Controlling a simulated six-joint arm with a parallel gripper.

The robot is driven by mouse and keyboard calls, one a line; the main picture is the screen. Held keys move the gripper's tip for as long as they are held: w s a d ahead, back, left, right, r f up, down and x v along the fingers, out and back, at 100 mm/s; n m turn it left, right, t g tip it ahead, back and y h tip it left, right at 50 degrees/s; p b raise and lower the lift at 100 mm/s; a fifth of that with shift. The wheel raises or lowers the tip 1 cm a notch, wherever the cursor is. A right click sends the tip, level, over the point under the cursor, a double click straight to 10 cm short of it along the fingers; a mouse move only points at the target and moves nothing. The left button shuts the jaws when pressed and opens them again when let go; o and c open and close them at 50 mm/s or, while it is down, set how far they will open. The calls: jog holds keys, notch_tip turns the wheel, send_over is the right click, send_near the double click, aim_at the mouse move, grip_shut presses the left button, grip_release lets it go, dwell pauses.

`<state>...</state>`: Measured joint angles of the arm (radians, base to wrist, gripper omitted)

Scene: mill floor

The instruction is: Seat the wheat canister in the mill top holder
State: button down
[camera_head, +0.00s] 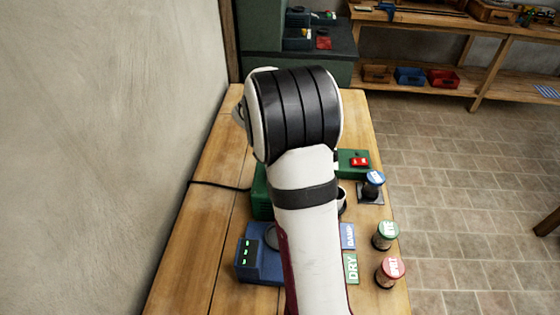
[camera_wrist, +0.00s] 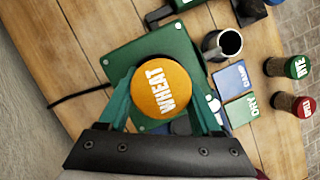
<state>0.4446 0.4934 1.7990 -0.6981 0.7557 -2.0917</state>
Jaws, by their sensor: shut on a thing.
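The wheat canister shows in the wrist view as an orange lid marked WHEAT (camera_wrist: 162,88). My gripper (camera_wrist: 163,100) is shut on it, one teal finger on each side. The canister is over the green mill (camera_wrist: 125,62), seen from above. The canister's body is hidden below its lid, so I cannot tell whether its bottom is in the holder or above it. In the head view my arm covers the gripper, the canister and most of the mill; a green edge of the mill (camera_head: 261,195) shows at the arm's left.
A blue device with green lights (camera_head: 260,258) stands in front of the mill. A cup (camera_wrist: 222,43), DAMP (camera_head: 348,236) and DRY (camera_head: 351,269) cards, and blue (camera_head: 374,178), green RYE (camera_head: 386,230) and red-lidded (camera_head: 391,268) canisters are at the right. A wall borders the left.

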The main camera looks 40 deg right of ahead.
jog(key=shift+f, duration=0.1)
jog(key=shift+c, duration=1.8)
grip_release()
jog(key=v, duration=1.1)
jog(key=shift+a, duration=0.1)
jog(key=s+a+f+m+g+y, duration=0.1)
jog(key=s+a+m+y, duration=0.5)
jog(key=s+a+m, duration=1.8)
jog(key=f+m, duration=0.1)
jog(key=m, duration=0.1)
jog(key=shift+a+m, duration=0.3)
jog(key=shift+a, duration=0.1)
